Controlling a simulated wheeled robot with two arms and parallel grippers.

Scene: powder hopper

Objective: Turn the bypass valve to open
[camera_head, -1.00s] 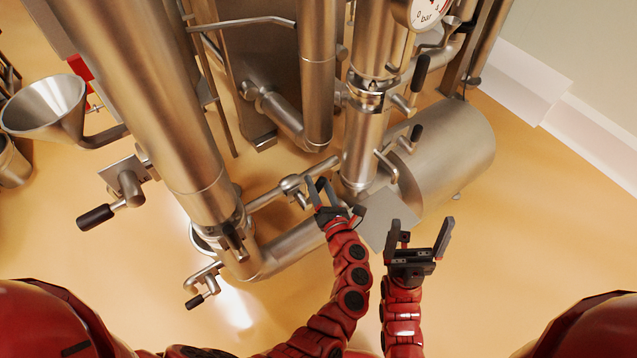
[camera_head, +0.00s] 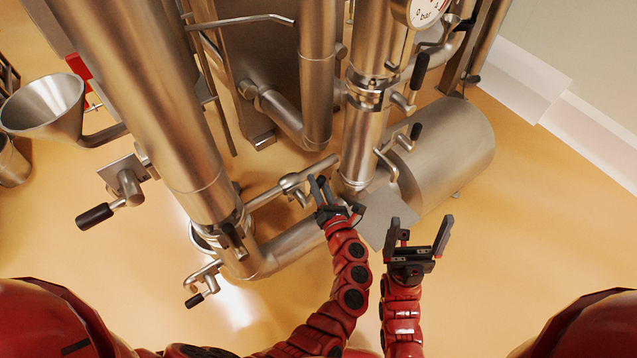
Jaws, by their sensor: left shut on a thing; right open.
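The bypass valve (camera_head: 290,182) appears to be the small steel valve on the thin side pipe, between the tall left column and the middle column. My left gripper (camera_head: 320,184) is at its right side, shut on what appears to be the valve's handle. The fingers and wrist hide most of the handle, so its exact angle cannot be told. My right gripper (camera_head: 420,236) is open and empty, to the right of and below the left one, clear of the pipes.
A thick steel pipe (camera_head: 285,246) runs just below the valve. Black-handled valves stand at the left (camera_head: 95,216), lower left (camera_head: 195,300) and upper right (camera_head: 419,72). A steel funnel (camera_head: 45,103) is at far left. A horizontal tank (camera_head: 455,150) lies at right. The front floor is open.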

